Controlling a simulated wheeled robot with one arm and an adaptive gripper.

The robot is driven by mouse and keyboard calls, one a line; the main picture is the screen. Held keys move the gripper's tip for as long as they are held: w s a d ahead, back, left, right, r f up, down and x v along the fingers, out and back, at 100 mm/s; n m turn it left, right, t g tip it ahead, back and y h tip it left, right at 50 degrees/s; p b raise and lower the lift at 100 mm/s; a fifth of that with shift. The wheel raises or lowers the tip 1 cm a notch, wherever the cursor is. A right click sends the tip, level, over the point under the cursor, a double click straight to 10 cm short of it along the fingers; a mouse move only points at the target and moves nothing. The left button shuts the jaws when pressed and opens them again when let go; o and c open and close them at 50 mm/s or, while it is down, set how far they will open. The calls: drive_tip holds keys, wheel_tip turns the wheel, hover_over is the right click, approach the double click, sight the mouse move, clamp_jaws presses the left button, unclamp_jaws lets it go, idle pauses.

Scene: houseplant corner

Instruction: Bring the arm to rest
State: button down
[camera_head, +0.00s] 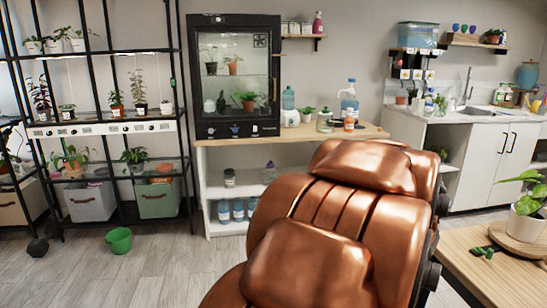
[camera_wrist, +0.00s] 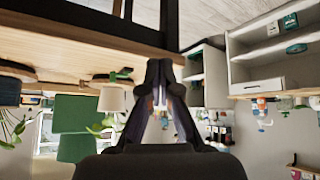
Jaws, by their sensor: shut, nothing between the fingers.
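My gripper (camera_wrist: 159,70) shows in the wrist view as two dark fingers whose tips come together. It is shut and empty, with nothing held between the tips. It is apart from the surfaces around it, as far as this view shows. The wrist view is upside down, with the floor at the top. The gripper cannot be seen in the head view.
A wooden table (camera_head: 485,265) with a potted plant (camera_head: 527,210) on a round board stands at the right. A glass-fronted cabinet (camera_head: 237,75) stands on a wooden-topped bench (camera_head: 290,135). A black plant rack (camera_head: 108,130) is at left. A green bucket (camera_head: 119,240) stands on open floor.

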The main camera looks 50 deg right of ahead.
drive_tip(key=w+a+f+n+t+y, duration=0.15)
drive_tip(key=w+a+f+n, duration=0.25)
drive_tip(key=w+a, duration=0.6)
drive_tip(key=w+a+f+n+t+y, duration=0.1)
drive_tip(key=w+a+f+n+y, duration=0.3)
drive_tip(key=w+a, duration=0.65)
drive_tip(key=w+a+f+n+y, duration=0.1)
drive_tip(key=w+a+f+n, duration=0.15)
drive_tip(key=a+n, duration=0.7)
drive_tip(key=s+a+n+g+y, duration=0.1)
drive_tip(key=s+a+n+g, duration=0.3)
drive_tip(key=a, duration=1.2)
wheel_tip(320, 180, up, 24)
drive_tip(key=s+m+t+p, duration=0.1)
drive_tip(key=s+p, duration=0.1)
drive_tip(key=p, duration=2.1)
drive_tip(key=shift+s+r+m, duration=0.15)
drive_tip(key=shift+s+m, duration=0.15)
drive_tip(key=shift+m, duration=0.05)
drive_tip(key=shift+d+t, duration=0.2)
drive_tip(key=shift+t, duration=0.05)
